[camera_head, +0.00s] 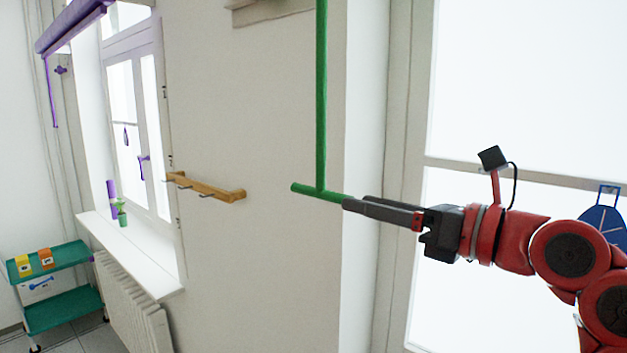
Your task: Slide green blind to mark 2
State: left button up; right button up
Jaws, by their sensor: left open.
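The green blind shows as a long vertical green rod (321,90) with a short crossbar handle (312,193) at its lower end. The rod runs out of the top of the view, so the blind's upper part is hidden. My left gripper (350,204), on the red arm reaching in from the right, has its fingertips at the right end of the crossbar. It is open. I cannot tell whether the fingers touch the bar or sit around it. I see no mark 2. My right gripper is not in view.
A wooden peg rack (207,190) juts from the wall left of the handle. A purple blind (75,22) hangs by the left window. A green cart (52,262) stands lower left, near a white radiator (128,300). A window frame (397,150) rises behind my arm.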

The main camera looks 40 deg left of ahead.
aim_at(325, 193)
pick_arm(q)
jog(key=a+p, duration=0.1)
jog(key=a, duration=0.2)
jog(key=a+p, duration=0.2)
jog(key=a, duration=0.1)
jog(key=a+p, duration=0.1)
jog(key=a, duration=0.2)
jog(key=shift+w+a+r, duration=0.1)
jog(key=shift+w+a, duration=0.15)
jog(key=shift+w, duration=0.1)
jog(key=shift+a, duration=0.3)
grip_shut()
dwell(0.5)
